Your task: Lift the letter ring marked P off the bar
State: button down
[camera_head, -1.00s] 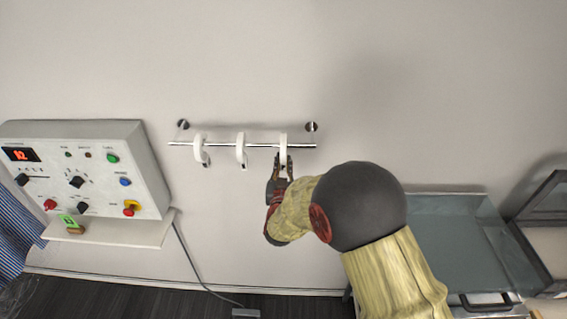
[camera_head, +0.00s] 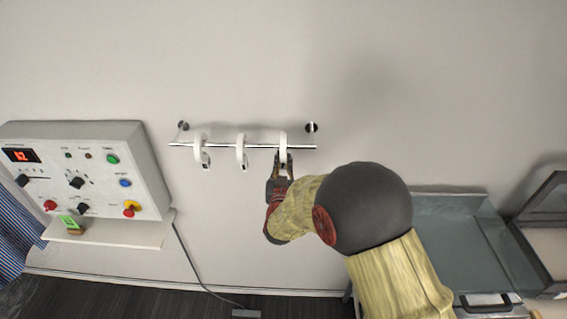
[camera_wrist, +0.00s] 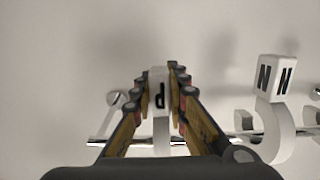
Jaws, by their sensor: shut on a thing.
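A white letter ring marked P (camera_wrist: 160,97) is between the fingers of my gripper (camera_wrist: 160,80) in the wrist view. The gripper is shut on it. In the head view the same ring (camera_head: 283,140) is the rightmost on the metal bar (camera_head: 222,145), with its upper curve still around the bar. My gripper (camera_head: 283,160) holds it from below and in front. The wrist view also shows the bar (camera_wrist: 98,142) running behind the fingers. The lower end of the ring is hidden by my gripper in the head view.
Two more white rings hang on the bar, one in the middle (camera_head: 241,150) and one at left (camera_head: 200,148). In the wrist view a ring marked N (camera_wrist: 275,85) hangs close beside my gripper. A control panel (camera_head: 130,150) is at left and a grey-green tray (camera_head: 450,235) at right.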

jog(key=shift+r, duration=0.95)
jog(key=shift+s, duration=0.1)
jog(key=s+b, duration=0.1)
jog(key=s, duration=0.6)
dwell(0.6)
jog(key=shift+a, duration=0.15)
jog(key=s+a+p, duration=0.1)
jog(key=s+p, duration=0.1)
jog(key=s, duration=3.2)
jog(key=shift+s, duration=0.4)
dwell(0.5)
jog(key=shift+f, duration=0.1)
